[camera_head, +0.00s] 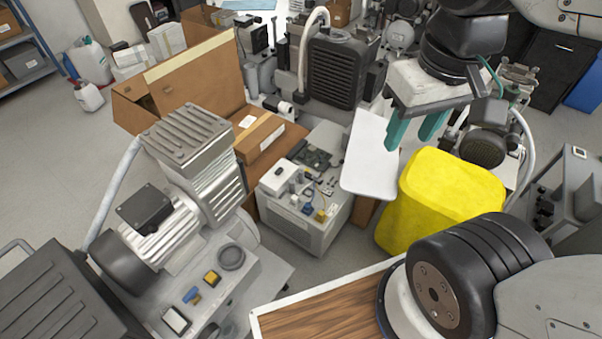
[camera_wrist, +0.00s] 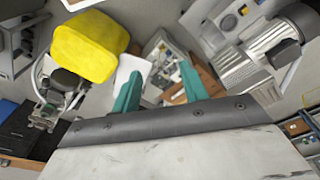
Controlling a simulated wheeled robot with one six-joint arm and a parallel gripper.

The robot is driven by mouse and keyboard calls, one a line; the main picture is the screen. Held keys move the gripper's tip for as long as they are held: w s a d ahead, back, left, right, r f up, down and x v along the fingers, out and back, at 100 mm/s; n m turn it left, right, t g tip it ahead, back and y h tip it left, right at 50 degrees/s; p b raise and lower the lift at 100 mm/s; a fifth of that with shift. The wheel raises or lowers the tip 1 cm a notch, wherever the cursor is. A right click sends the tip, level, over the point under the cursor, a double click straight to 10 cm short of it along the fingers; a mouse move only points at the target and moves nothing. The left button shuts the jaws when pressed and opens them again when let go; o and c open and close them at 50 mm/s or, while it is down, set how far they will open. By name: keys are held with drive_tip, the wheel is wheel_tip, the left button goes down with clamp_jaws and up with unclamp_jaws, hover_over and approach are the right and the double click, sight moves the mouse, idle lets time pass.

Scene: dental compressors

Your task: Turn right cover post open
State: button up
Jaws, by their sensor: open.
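My gripper (camera_head: 409,143) is open and empty in the head view, its two teal fingers pointing down above the yellow cover and beside a white panel. It also shows in the wrist view (camera_wrist: 160,72), fingers apart. The yellow cover (camera_head: 437,198) is a rounded block standing right of the white panel (camera_head: 369,155); it also shows at upper left in the wrist view (camera_wrist: 88,46). The panel is beside an open-topped control box (camera_head: 300,227) with exposed electronics. I cannot make out which part is the right cover post. No contact shows between the fingers and anything.
A compressor with a ribbed motor (camera_head: 160,227) stands at left front. An open cardboard box (camera_head: 190,75) is behind it. A black finned unit (camera_head: 337,72) stands at the back. A wooden board (camera_head: 325,307) with a white edge lies in front. Open floor (camera_head: 50,150) is at left.

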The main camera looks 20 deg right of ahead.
wheel_tip(320, 180, down, 2)
drive_tip(key=w+g, duration=0.2)
drive_tip(key=n, duration=0.7)
hover_over(301, 171)
drive_tip(key=shift+t, duration=0.3)
wheel_tip(301, 171, down, 60)
drive_tip(key=shift+f, duration=0.1)
drive_tip(key=shift+w+f, duration=0.1)
drive_tip(key=shift+f, duration=3.85)
